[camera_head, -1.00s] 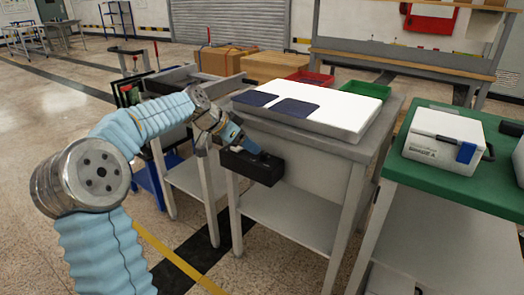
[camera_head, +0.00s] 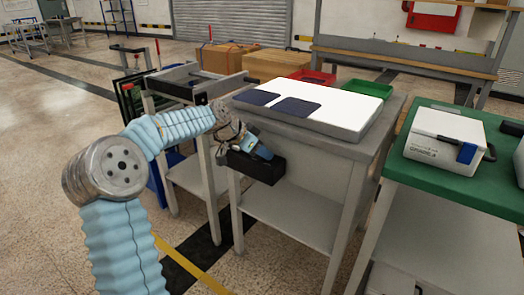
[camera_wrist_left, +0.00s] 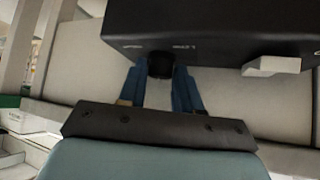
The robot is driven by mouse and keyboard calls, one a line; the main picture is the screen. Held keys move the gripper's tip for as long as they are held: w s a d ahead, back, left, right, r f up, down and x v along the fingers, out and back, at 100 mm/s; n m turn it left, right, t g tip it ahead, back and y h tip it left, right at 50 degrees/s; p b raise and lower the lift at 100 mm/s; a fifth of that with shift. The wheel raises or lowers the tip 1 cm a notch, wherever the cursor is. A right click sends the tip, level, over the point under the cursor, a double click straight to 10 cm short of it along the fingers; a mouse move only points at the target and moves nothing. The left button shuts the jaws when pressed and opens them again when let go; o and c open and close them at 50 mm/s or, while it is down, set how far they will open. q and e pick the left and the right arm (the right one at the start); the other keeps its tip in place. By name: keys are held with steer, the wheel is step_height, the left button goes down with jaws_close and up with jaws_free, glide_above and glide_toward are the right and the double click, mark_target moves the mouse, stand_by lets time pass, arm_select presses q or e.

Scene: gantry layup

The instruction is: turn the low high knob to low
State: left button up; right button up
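A black control box (camera_head: 262,170) is fixed to the side of the grey table, below its top. In the left wrist view the box (camera_wrist_left: 225,25) fills the top, with small pale lettering too blurred to read. A dark round knob (camera_wrist_left: 160,66) projects from its face. My left gripper (camera_wrist_left: 160,72) has its blue fingers on either side of this knob, apparently touching it. In the head view the left gripper (camera_head: 262,150) is against the box. The knob is hidden there. I cannot tell the knob's setting. My right gripper is out of view.
A pale lever-like part (camera_wrist_left: 272,66) sticks out of the box right of the knob. A white slab with dark patches (camera_head: 340,110) lies on the grey table. A green table (camera_head: 405,160) with a white case (camera_head: 445,138) stands at the right. A grey cart (camera_head: 185,170) stands at the left.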

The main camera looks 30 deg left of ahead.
arm_select(q)
steer(key=shift+c, duration=1)
steer(key=shift+n, duration=0.3)
